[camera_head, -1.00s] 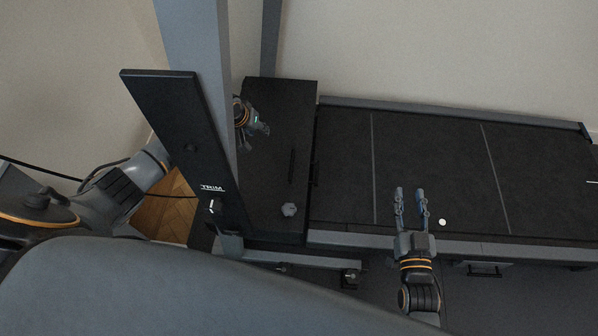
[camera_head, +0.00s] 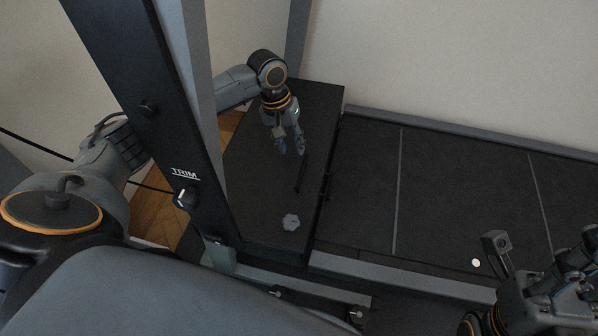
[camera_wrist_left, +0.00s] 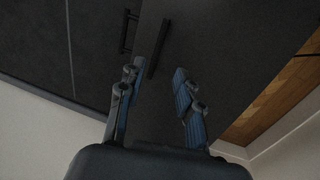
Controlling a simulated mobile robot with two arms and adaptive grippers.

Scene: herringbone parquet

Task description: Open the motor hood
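The motor hood (camera_head: 262,205) is a dark, flat-topped box at the left end of the treadmill, and it is closed. A slim black bar handle (camera_head: 301,172) stands on its top near the belt-side edge; it also shows in the left wrist view (camera_wrist_left: 158,50). My left gripper (camera_head: 291,150) is open above the hood, just behind the handle. In the left wrist view its fingertips (camera_wrist_left: 156,72) lie on either side of the handle's near end, apart from it. My right gripper (camera_head: 537,250) is open and empty over the belt's front right.
A black upright marked TRIM with a knob (camera_head: 184,198) stands in front of the hood's left side. A grey hexagonal knob (camera_head: 291,222) is on the hood's front part. The black belt deck (camera_head: 460,190) carries a small white disc (camera_head: 476,263). A wall stands behind.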

